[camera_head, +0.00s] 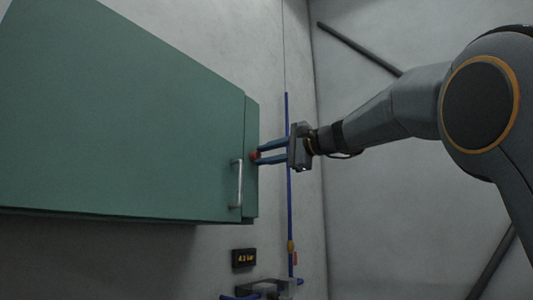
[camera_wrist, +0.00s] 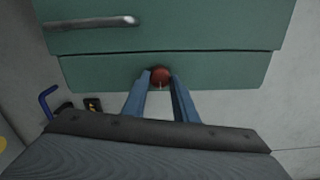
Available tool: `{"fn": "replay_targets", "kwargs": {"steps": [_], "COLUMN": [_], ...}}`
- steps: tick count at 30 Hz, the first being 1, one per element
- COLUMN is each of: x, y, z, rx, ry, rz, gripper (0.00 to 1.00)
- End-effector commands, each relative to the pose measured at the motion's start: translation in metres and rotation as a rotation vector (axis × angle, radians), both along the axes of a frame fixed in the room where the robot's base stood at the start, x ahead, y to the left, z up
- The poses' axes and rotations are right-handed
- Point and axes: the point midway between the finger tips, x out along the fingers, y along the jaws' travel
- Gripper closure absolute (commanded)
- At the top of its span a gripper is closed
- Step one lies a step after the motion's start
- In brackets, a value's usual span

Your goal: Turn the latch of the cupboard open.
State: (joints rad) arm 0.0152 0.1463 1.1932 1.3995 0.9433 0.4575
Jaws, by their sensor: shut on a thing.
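The green cupboard (camera_head: 120,110) hangs on the wall at the left of the head view, its door shut; its front fills the top of the wrist view (camera_wrist: 210,28). A metal bar handle (camera_head: 239,184) stands upright near the door's right edge, and it lies across the top left in the wrist view (camera_wrist: 95,22). The latch is a small red knob (camera_head: 254,157) on the narrow strip beside the door; it also shows in the wrist view (camera_wrist: 160,75). My gripper (camera_head: 260,155) has its blue fingers on either side of the red knob and is shut on it. The fingertips partly hide the knob.
A blue vertical pipe (camera_head: 288,210) runs down the wall behind my gripper. A small dark display (camera_head: 244,258) is below the cupboard, with blue and grey fittings (camera_head: 270,288) near the bottom.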

Motion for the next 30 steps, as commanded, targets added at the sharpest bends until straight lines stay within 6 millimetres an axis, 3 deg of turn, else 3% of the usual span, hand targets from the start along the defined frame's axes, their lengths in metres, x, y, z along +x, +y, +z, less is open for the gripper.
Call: {"fn": "replay_targets", "kwargs": {"steps": [21, 22, 24, 30], "x": [-0.0003, -0.0003, -0.0002, 0.0], "y": [0.0005, 0.0005, 0.0004, 0.0], "z": [0.0, -0.0001, -0.0001, -0.0002], "rx": [0.043, 0.043, 0.043, 0.042], "ry": [0.054, 0.054, 0.054, 0.054], "rz": [0.001, 0.001, 0.001, 0.0], "gripper": [0.96, 0.69, 0.57, 0.55]}}
